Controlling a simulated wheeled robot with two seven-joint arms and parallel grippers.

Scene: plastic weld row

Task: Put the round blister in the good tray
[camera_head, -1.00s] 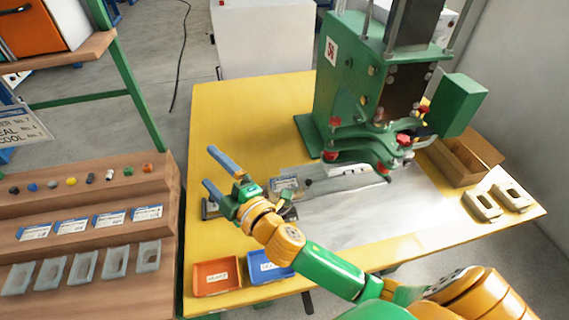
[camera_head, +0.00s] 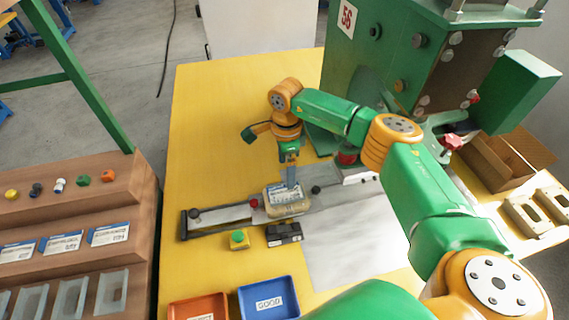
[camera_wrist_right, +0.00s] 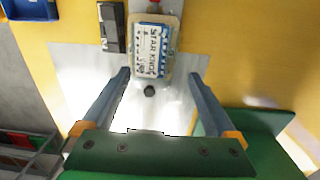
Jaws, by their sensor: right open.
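A blister pack (camera_head: 286,202) with a clear, rounded rim and a white and blue printed card lies on the metal plate, at the right end of a dark-ended slide rail. It also shows in the right wrist view (camera_wrist_right: 153,52). My right gripper (camera_head: 291,184) points down at the blister in the head view, one finger overlapping its far edge. In the wrist view the open fingers (camera_wrist_right: 159,76) stand apart near the blister's lower end, with nothing held. I cannot tell whether they touch it. The good tray (camera_head: 268,284) is blue, labelled GOOD, and looks empty. My left gripper is out of view.
An orange tray (camera_head: 197,307) stands left of the good tray. A yellow box with a green button (camera_head: 238,240) and a black block (camera_head: 284,234) sit in front of the rail. The green press (camera_head: 400,60) stands behind right. Yellow tabletop at left is clear.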

